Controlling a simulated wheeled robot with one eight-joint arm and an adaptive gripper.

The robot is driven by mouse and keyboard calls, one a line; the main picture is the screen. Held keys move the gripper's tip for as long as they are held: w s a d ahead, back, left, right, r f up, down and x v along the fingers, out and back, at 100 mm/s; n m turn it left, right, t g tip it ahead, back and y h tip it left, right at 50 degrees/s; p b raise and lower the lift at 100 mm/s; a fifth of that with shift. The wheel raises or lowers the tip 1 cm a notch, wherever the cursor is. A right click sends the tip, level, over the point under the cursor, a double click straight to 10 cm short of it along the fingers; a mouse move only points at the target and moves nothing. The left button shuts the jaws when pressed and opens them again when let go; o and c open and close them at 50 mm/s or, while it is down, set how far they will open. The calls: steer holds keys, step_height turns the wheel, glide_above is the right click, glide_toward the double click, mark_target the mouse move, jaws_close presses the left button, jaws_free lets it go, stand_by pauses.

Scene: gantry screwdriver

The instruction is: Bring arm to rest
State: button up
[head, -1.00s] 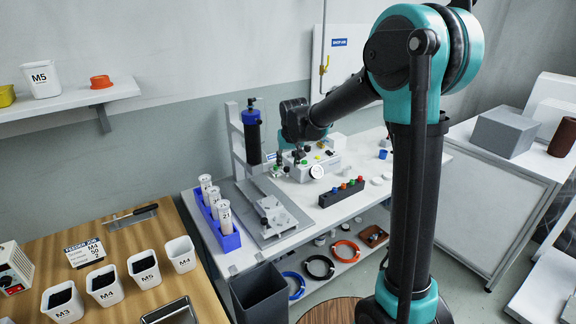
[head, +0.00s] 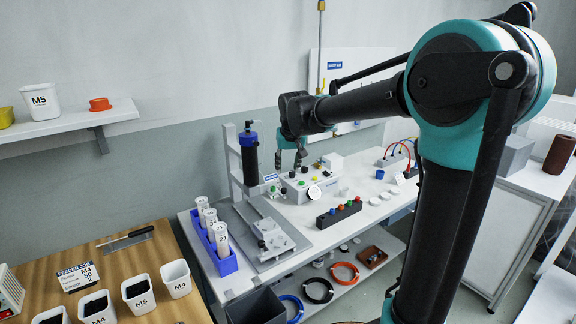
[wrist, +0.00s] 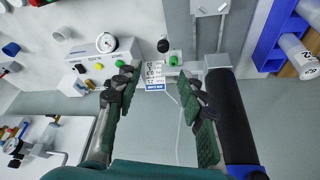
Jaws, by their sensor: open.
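My gripper (head: 291,159) hangs in the air above the back of the white workbench, close to the gantry screwdriver's blue-topped black cylinder (head: 249,158). In the wrist view my gripper (wrist: 163,103) has its two dark green fingers spread apart with nothing between them. The cylinder (wrist: 232,115) stands just right of the right finger there. The control box (head: 312,180), with its gauge and coloured buttons, sits on the bench below my gripper. The gantry's grey base plate (head: 258,228) lies on the bench in front of its column.
A blue rack (head: 219,263) of white tubes stands at the bench's left edge. A black block with coloured knobs (head: 339,213) lies mid-bench. A dark bin (head: 257,306) stands in front. A wooden table (head: 150,262) with labelled cups is at left. Air above the bench's left front is clear.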

steer(key=s+d+f+m, duration=0.1)
steer(key=s+d+f, duration=0.5)
steer(key=s, duration=0.3)
steer(key=s+d+f, duration=0.6)
steer(key=s+d, duration=0.2)
steer(key=s, duration=0.1)
steer(key=s+d+f+m+h, duration=0.1)
steer(key=s+d+f, duration=0.5)
steer(key=s, duration=0.3)
steer(key=shift+s+d+f+m, duration=0.15)
steer(key=shift+d+f+m, duration=0.2)
steer(key=shift+d, duration=0.55)
